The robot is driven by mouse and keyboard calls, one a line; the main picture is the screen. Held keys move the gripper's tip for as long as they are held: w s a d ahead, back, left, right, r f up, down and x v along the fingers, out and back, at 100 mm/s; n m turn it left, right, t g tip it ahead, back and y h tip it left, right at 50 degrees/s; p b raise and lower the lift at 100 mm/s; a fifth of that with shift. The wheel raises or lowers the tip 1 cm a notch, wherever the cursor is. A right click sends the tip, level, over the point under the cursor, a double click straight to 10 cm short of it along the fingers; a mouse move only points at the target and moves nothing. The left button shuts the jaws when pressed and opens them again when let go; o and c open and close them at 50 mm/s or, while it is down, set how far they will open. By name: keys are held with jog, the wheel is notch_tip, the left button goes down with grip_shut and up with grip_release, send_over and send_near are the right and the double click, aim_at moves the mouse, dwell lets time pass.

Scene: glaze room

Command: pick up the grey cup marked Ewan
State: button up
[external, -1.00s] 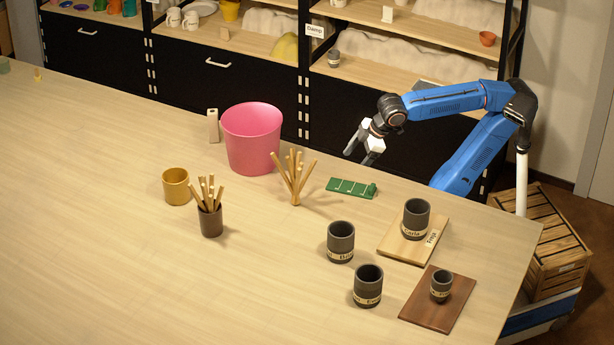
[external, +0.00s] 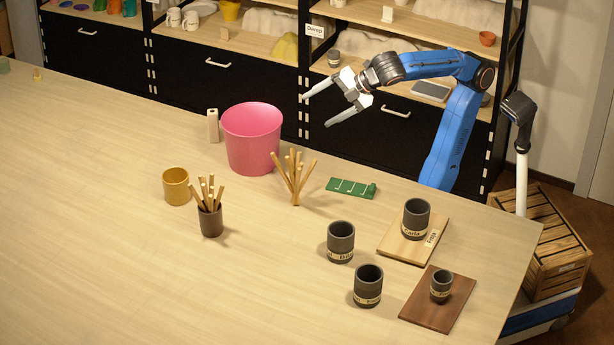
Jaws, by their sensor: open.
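Several dark grey cups with pale name bands stand at the table's front right. The front one (external: 368,286) has a band that seems to start with E; the rest is too small to read. Another (external: 341,242) behind it seems to start with B. A third (external: 416,219), reading like Carla, stands on a light board. A smaller grey cup (external: 441,286) stands on a dark board; its band is unclear. Another small grey cup (external: 334,58) is on the shelf behind, its band unreadable. My gripper (external: 315,110) is open and empty, raised before the shelf unit, apart from every cup.
The light board (external: 394,246) carries a name tag.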

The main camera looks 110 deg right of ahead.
jog(key=w+a+r+n+t, duration=0.1)
jog(key=w+a+r+n, duration=0.15)
jog(key=a+r, duration=0.2)
jog(key=n+t+y, duration=0.1)
jog(key=n+t, duration=0.2)
jog(key=n, duration=1.5)
send_over(373, 275)
jog(key=s+a, duration=0.6)
jog(key=s, duration=0.3)
notch_tip(373, 275, down, 13)
jog(key=x, duration=1.1)
jog(key=shift+w+d+f, duration=0.15)
jog(key=shift+w+d, duration=0.05)
jog(key=shift+f+x, duration=0.25)
jog(key=shift+x, duration=2.4)
jog(key=shift+s+d, duration=0.15)
jog(key=shift+s, duration=0.1)
jog(key=c, duration=1.3)
